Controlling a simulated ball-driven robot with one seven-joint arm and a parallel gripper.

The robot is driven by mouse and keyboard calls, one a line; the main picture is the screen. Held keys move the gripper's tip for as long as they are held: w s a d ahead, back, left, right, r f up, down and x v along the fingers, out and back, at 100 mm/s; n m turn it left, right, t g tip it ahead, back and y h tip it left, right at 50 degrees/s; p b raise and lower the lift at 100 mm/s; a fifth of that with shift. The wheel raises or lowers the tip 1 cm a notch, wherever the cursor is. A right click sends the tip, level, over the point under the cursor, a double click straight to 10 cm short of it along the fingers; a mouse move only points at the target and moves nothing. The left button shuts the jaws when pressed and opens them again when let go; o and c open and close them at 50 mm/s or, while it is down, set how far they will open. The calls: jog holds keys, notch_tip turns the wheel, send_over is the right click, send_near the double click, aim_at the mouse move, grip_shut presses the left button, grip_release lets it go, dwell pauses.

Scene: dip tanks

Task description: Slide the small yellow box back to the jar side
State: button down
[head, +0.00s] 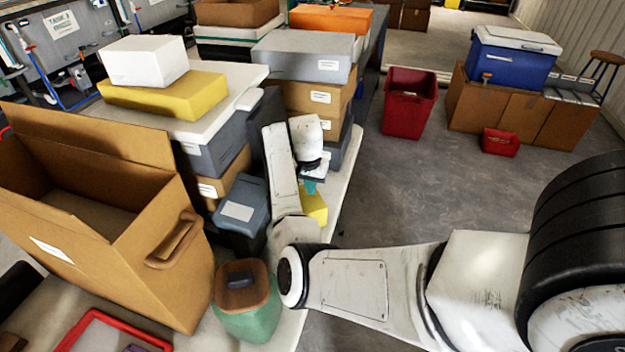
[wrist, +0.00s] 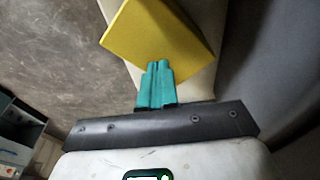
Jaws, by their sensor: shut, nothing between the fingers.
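The small yellow box (head: 315,206) stands on the pale tabletop (head: 338,190) near its right edge, partly hidden by my arm. In the wrist view the yellow box (wrist: 150,32) looks turned, with its lower corner behind my fingertips. My gripper (head: 311,187) has teal fingers and points down beside the box. The wrist view shows my gripper (wrist: 157,66) shut and empty, overlapping the box's near face; I cannot tell if they touch. The green jar (head: 250,322) with a wooden lid stands at the front of the table, nearer the camera than the box.
A grey-blue bin (head: 241,205) stands left of my arm, with stacked boxes (head: 305,58) behind. A large open cardboard box (head: 110,250) fills the left. The table's right edge drops to open floor (head: 400,190). A red bin (head: 408,100) stands on the floor.

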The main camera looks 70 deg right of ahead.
notch_tip(320, 180, up, 10)
jog(key=a, duration=0.1)
jog(key=shift+a, duration=0.35)
jog(key=shift+s, duration=0.1)
